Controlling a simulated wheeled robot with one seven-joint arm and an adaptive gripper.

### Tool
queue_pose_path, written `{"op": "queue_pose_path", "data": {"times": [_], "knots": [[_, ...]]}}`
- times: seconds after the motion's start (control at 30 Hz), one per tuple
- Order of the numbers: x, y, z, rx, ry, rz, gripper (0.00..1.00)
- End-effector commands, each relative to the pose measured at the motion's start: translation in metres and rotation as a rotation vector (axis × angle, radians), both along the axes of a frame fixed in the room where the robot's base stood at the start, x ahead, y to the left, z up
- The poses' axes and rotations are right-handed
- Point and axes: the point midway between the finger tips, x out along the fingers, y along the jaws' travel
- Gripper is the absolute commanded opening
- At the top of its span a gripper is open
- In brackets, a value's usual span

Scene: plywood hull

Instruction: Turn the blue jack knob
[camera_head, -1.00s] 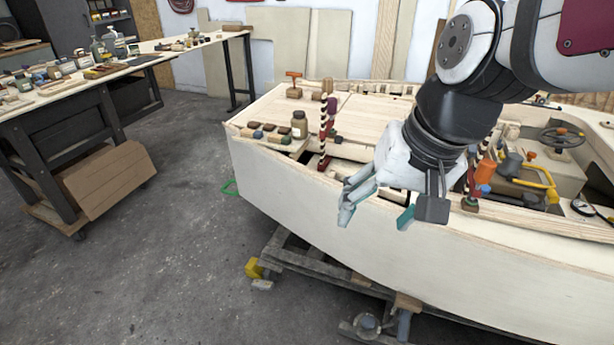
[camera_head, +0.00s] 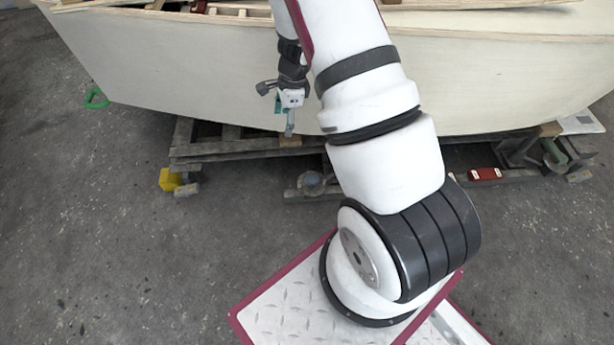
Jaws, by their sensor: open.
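My gripper (camera_head: 281,108) is open and empty. It hangs in front of the pale hull side (camera_head: 200,75), above the wooden cradle, with grey fingers and a bit of teal showing. I cannot make out a blue jack knob in the current head view. A round grey fitting (camera_head: 312,181) sits low at the cradle's front edge, below my gripper in the picture and apart from it. Whether it belongs to a jack cannot be told. My arm covers part of the hull and cradle to the right of the gripper.
The hull rests on a timber cradle (camera_head: 215,155). A yellow block (camera_head: 170,180) is at the cradle's left end. A red object (camera_head: 485,174) and a green object (camera_head: 553,152) lie to the right. A green ring (camera_head: 96,98) is at left. The grey floor (camera_head: 100,250) is clear.

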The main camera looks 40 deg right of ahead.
Motion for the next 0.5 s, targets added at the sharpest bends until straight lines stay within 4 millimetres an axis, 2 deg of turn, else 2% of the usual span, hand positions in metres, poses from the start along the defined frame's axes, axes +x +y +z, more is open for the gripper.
{"op": "queue_pose_path", "data": {"times": [0.03, 0.1, 0.2, 0.3, 0.5], "knots": [[-0.007, -0.012, -0.043, -0.011, 0.036, -0.069, 0.64], [-0.015, -0.027, -0.083, -0.030, 0.071, -0.159, 0.64], [-0.029, -0.044, -0.127, -0.056, 0.110, -0.260, 0.64], [-0.040, -0.055, -0.156, -0.077, 0.136, -0.330, 0.64], [-0.048, -0.063, -0.180, -0.093, 0.154, -0.380, 0.64]]}}
